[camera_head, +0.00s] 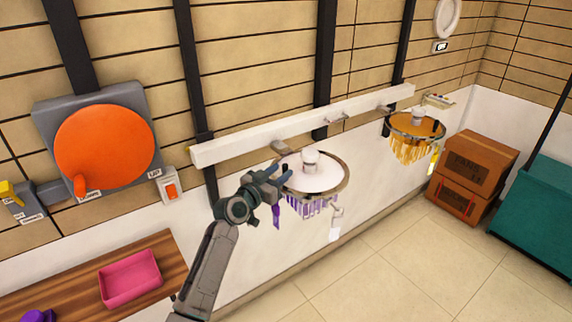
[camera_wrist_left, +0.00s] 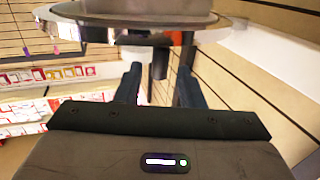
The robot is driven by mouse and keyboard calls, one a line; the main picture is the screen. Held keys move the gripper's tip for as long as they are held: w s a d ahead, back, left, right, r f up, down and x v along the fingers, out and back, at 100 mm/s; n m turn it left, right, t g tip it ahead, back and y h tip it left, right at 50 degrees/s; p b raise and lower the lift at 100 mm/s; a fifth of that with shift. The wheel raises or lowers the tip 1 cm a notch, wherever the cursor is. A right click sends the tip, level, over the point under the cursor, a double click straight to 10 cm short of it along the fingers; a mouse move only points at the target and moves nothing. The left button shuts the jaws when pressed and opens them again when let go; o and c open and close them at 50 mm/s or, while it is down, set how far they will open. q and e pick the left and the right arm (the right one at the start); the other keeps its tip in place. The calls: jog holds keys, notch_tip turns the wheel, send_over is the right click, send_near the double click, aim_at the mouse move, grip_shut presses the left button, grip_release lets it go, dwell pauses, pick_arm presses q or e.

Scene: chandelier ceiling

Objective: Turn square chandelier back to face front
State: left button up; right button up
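A chandelier with a white round top (camera_head: 325,178), a metal rim and purple hanging pieces (camera_head: 312,205) hangs from the white wall rail. A second one with an orange top (camera_head: 408,125) and yellow pieces hangs farther right. Neither looks clearly square. My left gripper (camera_head: 276,174) is at the left edge of the white-topped chandelier. In the left wrist view, its two fingers (camera_wrist_left: 159,88) are open below the chandelier's rim (camera_wrist_left: 90,17). A short dark peg (camera_wrist_left: 160,64) shows between them, with gaps on both sides. My right gripper is not in view.
The white rail (camera_head: 240,144) runs along the tiled wall. An orange disc with a handle (camera_head: 105,147) and a switch (camera_head: 171,188) are at left. A pink tray (camera_head: 130,278) lies on a wooden counter (camera_head: 85,285). Cardboard boxes (camera_head: 473,170) and a teal bin (camera_head: 535,212) stand right.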

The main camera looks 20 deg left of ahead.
aim_at(284, 170)
pick_arm(q)
jog(key=shift+p+x, duration=0.3)
jog(key=shift+x, duration=1.35)
grip_shut()
